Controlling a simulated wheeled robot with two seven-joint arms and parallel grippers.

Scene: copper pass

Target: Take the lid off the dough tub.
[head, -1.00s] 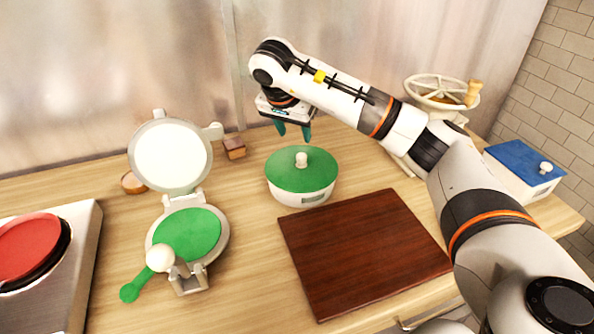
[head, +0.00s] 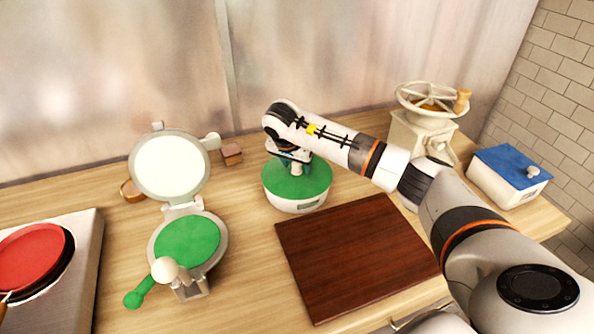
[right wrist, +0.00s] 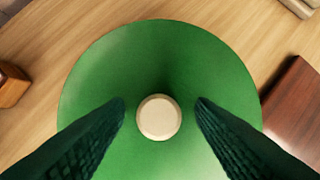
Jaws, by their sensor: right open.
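The dough tub (head: 297,206) is a round white tub on the wooden counter, behind the dark board. Its green lid (head: 311,185) sits on it, and in the right wrist view the lid (right wrist: 160,60) fills the middle. My right gripper (head: 294,168) is over the lid, pointing down. In the right wrist view its two dark green fingers (right wrist: 160,112) are open, one on each side of the knob, with gaps visible. My left gripper is not in view.
A dark red-brown board (head: 355,255) lies in front of the tub. A press (head: 187,245) with a raised round plate stands left, near a small wooden block (head: 231,154). A hand-wheel machine (head: 420,135) and a blue-lidded box (head: 510,175) stand right. A red pan (head: 30,258) is at far left.

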